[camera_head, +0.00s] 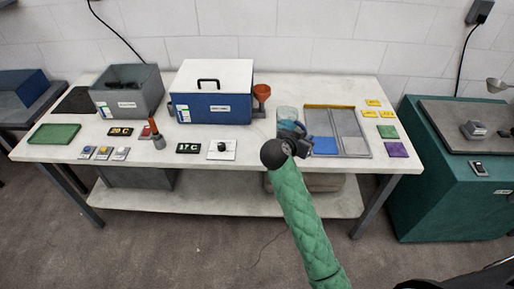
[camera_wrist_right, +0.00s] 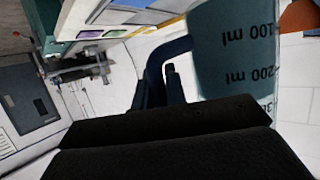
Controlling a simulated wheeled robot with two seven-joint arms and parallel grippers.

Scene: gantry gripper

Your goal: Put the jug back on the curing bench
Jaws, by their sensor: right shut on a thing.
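The jug (camera_head: 287,117) is a translucent blue measuring cup, partly hidden behind my right gripper (camera_head: 303,143) in the head view. In the right wrist view the jug (camera_wrist_right: 235,55) shows its dark millilitre marks upside down and a dark blue handle (camera_wrist_right: 168,46). The fingers of my right gripper (camera_wrist_right: 160,85) are at this handle and shut on it. The jug is over the middle right of the long white bench (camera_head: 235,152); whether its base touches the top I cannot tell. My left gripper is out of view.
Left of the jug stand an orange funnel (camera_head: 262,93) and a blue box with a white lid (camera_head: 211,108). Right of it is a grey divided tray (camera_head: 352,120) with a blue pad (camera_head: 325,146). A teal cabinet (camera_head: 435,165) stands at far right.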

